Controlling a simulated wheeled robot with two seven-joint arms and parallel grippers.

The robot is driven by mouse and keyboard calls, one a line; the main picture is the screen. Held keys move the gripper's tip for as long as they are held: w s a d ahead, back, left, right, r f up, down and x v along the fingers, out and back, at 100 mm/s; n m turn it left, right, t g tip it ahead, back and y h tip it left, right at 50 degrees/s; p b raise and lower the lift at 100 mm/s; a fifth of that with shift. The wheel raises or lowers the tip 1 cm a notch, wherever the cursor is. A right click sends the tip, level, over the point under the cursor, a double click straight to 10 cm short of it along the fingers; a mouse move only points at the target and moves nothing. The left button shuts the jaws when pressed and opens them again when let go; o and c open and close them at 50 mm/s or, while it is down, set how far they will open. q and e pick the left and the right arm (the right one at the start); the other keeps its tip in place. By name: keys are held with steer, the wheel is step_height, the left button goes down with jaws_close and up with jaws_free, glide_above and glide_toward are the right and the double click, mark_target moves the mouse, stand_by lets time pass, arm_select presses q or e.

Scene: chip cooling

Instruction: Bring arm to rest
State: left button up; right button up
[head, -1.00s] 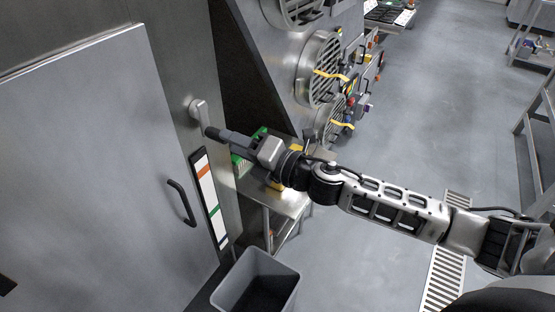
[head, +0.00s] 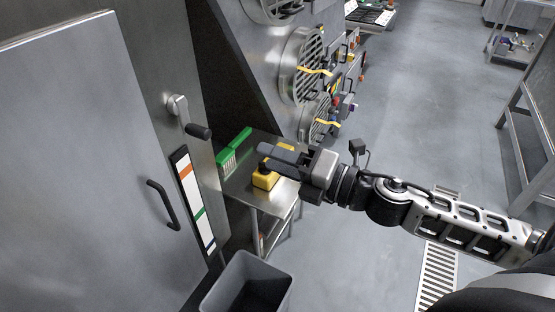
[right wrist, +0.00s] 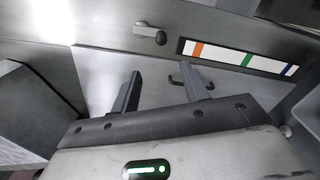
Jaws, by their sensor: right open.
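My right gripper (head: 280,157) is in the middle of the head view, its arm coming in from the right. It is open and empty, apart from the lever handle (head: 198,131) on the metal cabinet at the left. In the head view the gripper overlaps the side table with the yellow object. In the right wrist view its two fingers (right wrist: 163,88) stand apart with nothing between them, and the lever handle (right wrist: 151,33) shows beyond them. My left gripper is not in view.
The cabinet door (head: 75,150) has a dark pull handle (head: 163,204) beside a coloured strip (head: 193,200). A metal side table (head: 240,192) holds a green brush (head: 233,150) and a yellow object (head: 265,179). A grey bin (head: 250,285) stands below. Open floor lies to the right.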

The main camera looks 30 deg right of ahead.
stand_by(0.3)
steer(key=s+a+f+m+g+h, duration=0.2)
steer(key=s+f+m, duration=0.3)
steer(key=f+m, duration=0.5)
steer(key=s+a+f+m+g+h, duration=0.2)
steer(key=s+a+f+m+h, duration=0.2)
steer(key=f+m, duration=0.6)
steer(key=s+m, duration=0.2)
steer(key=m, duration=0.5)
steer(key=shift+a+f, duration=0.15)
steer(key=shift+a, duration=0.2)
steer(key=shift+d, duration=0.1)
